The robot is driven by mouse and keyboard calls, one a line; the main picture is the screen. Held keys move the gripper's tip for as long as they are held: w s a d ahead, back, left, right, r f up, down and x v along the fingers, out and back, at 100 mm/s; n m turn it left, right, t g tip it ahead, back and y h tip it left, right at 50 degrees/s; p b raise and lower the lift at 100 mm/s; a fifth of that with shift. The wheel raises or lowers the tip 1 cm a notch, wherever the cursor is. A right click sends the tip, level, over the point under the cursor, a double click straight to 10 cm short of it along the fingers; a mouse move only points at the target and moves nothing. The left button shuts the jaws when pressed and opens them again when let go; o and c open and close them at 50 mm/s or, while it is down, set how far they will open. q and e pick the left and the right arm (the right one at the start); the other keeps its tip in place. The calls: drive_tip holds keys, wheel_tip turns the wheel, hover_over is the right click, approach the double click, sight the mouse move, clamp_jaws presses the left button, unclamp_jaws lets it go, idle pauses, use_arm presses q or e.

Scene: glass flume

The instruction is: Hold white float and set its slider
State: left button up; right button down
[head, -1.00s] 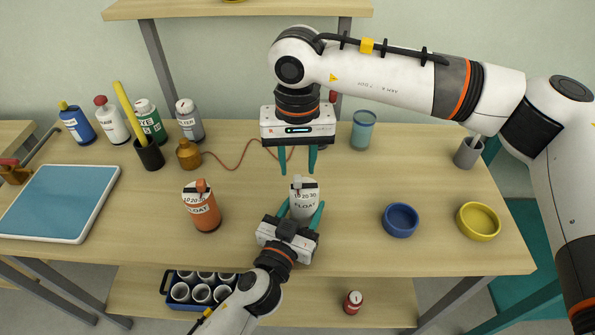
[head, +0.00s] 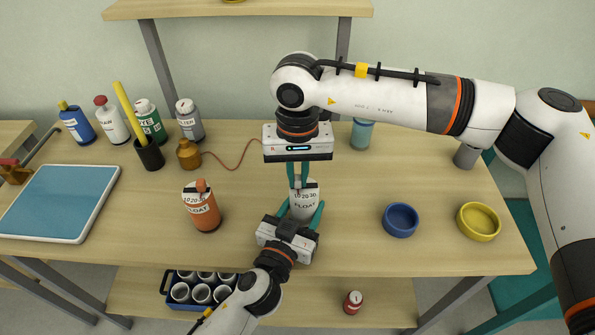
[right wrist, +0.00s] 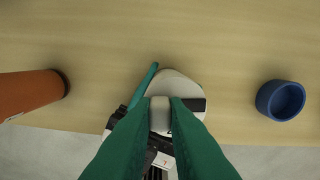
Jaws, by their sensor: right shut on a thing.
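The white float (head: 305,202), marked FLOAT with a number scale near its top, stands upright at the front middle of the table. My left gripper (head: 302,214) has its teal fingers on either side of the float's body and is shut on it. My right gripper (head: 298,178) points down from above, shut on the float's slider at the top. In the right wrist view the pale slider (right wrist: 160,115) sits between the two teal fingertips, over the float's white top (right wrist: 180,88). The fingers partly hide the slider and scale in the head view.
An orange float (head: 203,208) stands to the left. A blue bowl (head: 400,220) and a yellow bowl (head: 478,222) are to the right. Bottles, a black cup (head: 149,155) and a brass-coloured weight (head: 188,154) with a red cord stand behind. A blue-topped tray (head: 60,203) lies far left.

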drive_tip(key=shift+d, duration=0.1)
drive_tip(key=shift+w+d, duration=0.1)
drive_tip(key=shift+d, duration=0.5)
drive_tip(key=c, duration=1.4)
unclamp_jaws()
drive_tip(key=shift+a, duration=0.1)
drive_tip(key=shift+r, duration=0.15)
wheel_tip(320, 180, up, 12)
use_arm(q)
drive_tip(key=o, duration=1.1)
